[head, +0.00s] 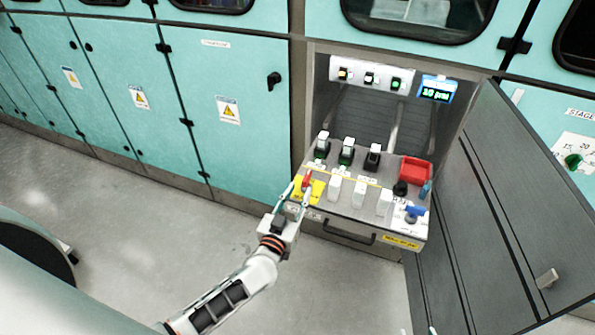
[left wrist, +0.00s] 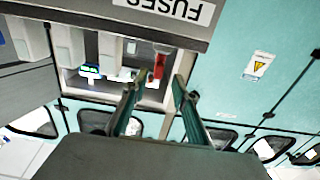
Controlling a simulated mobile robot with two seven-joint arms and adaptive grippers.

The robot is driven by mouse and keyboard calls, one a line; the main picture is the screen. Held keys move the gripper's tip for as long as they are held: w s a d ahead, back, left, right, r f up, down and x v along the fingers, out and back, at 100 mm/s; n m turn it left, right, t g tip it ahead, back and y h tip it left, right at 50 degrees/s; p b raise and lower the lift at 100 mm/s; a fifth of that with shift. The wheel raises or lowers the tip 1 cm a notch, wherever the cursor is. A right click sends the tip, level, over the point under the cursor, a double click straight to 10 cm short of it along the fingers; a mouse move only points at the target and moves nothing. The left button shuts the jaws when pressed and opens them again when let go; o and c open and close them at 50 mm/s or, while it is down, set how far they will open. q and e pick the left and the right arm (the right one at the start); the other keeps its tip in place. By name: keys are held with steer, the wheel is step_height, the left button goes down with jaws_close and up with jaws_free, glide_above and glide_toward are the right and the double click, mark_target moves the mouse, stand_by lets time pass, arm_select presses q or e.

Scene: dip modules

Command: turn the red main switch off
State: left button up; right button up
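The red main switch (head: 307,181) stands on a yellow plate (head: 316,190) at the left front of the pulled-out drawer panel. It also shows in the left wrist view (left wrist: 158,66), just beyond the fingertips. My left gripper (head: 298,188) is at the switch, with one finger on either side of it. In the left wrist view the fingers (left wrist: 157,86) are apart, with a gap between them and nothing clearly clamped. Whether a finger touches the switch, I cannot tell. A small pale sliver at the bottom edge of the head view may be my right gripper (head: 432,331); the rest is out of frame.
The drawer (head: 350,225) holds black-based modules (head: 346,152), white modules (head: 359,194), a red bin (head: 415,170) and a blue knob (head: 413,212). A lit display (head: 436,90) is behind. An open grey door (head: 490,200) stands right.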

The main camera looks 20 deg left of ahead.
mark_target(304, 184)
arm_select(q)
steer(key=w, duration=0.4)
steer(key=w+b, duration=0.1)
steer(key=shift+w+d, duration=0.25)
steer(key=shift+w, duration=0.8)
arm_select(e)
steer(key=shift+s+d+f, duration=0.1)
steer(key=shift+s+f, duration=0.1)
steer(key=shift+f, duration=0.55)
arm_select(q)
jaws_close()
arm_select(e)
steer(key=shift+f, duration=0.1)
